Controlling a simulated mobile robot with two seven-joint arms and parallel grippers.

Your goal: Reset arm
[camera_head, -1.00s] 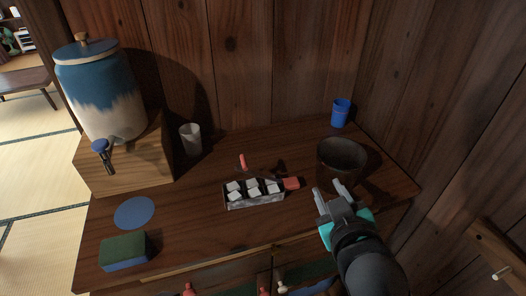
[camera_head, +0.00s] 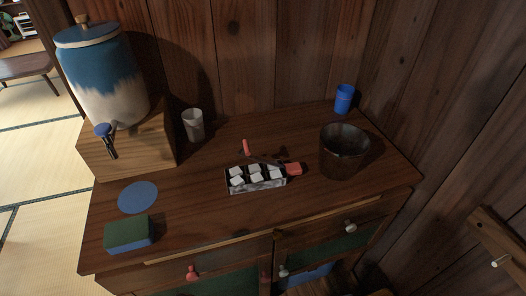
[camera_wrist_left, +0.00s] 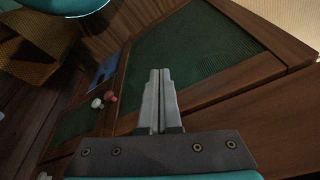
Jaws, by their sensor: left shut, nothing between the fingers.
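My left gripper (camera_wrist_left: 160,98) shows in the left wrist view, with its two grey fingers together and nothing between them. It is in front of the cabinet's green-panelled doors (camera_wrist_left: 190,55), clear of the tabletop things. It does not show in the head view. My right gripper is in neither current view.
The wooden cabinet top (camera_head: 215,225) holds a blue-and-cream dispenser (camera_head: 105,75), a white cup (camera_head: 193,125), a tray of white cubes (camera_head: 257,188), a dark bucket (camera_head: 342,152), a blue cup (camera_head: 344,98), a blue disc (camera_head: 138,197) and a sponge (camera_head: 128,234). The front right is clear.

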